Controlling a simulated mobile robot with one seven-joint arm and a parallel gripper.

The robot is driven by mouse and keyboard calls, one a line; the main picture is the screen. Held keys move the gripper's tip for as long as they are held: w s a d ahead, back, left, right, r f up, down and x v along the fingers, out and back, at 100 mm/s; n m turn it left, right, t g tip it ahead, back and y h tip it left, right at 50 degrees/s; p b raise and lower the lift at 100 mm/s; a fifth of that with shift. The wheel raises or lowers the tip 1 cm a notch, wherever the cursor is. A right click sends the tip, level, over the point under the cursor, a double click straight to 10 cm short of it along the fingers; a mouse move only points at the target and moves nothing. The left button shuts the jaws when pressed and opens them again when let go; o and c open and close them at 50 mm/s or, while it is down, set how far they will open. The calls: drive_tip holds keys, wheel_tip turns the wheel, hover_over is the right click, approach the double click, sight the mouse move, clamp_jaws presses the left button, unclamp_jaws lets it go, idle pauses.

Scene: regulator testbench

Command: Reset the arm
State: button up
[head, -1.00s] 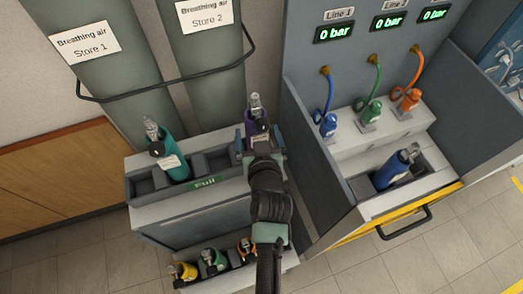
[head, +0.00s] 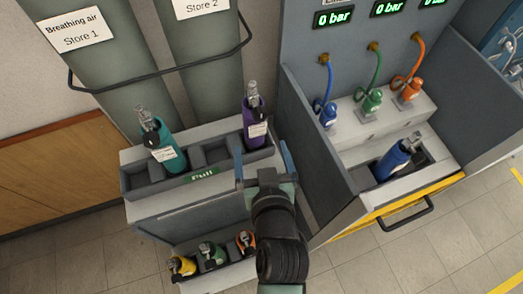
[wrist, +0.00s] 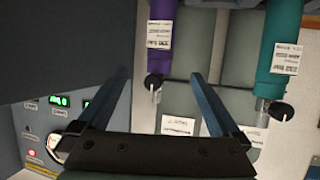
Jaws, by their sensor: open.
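My gripper (head: 265,168) is open and empty, in front of the right end of the "Full" rack (head: 168,188). The purple cylinder (head: 256,120) stands in the rack's right slot, apart from the fingers. The teal cylinder (head: 161,140) leans in a left slot of the same rack. In the wrist view both fingers (wrist: 160,105) are spread with nothing between them. The purple cylinder (wrist: 161,40) and the teal cylinder (wrist: 280,45) show upside down beyond them.
A blue cylinder (head: 398,158) lies in the open bench drawer at right. Blue, green (head: 373,101) and orange regulators sit on the bench step. Yellow (head: 181,267), green and orange cylinders stand in the lower rack. The bench's grey side panel (head: 312,135) is close to my gripper's right.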

idle(0.3)
drive_tip(key=w+r+t, duration=0.3)
drive_tip(key=w+r, duration=0.1)
drive_tip(key=r, duration=1)
drive_tip(key=w+r+t, duration=0.3)
drive_tip(key=r+t, duration=0.1)
drive_tip(key=r, duration=1.1)
drive_tip(key=s+r+t, duration=0.3)
drive_tip(key=s+r, duration=0.2)
drive_tip(key=r, duration=0.7)
drive_tip(key=s+a+r+m+t+h, duration=0.1)
drive_tip(key=s+r+t, duration=0.2)
drive_tip(key=r, duration=1)
drive_tip(key=shift+s+r+t, duration=0.3)
drive_tip(key=shift+s+t, duration=0.1)
drive_tip(key=shift+s, duration=0.55)
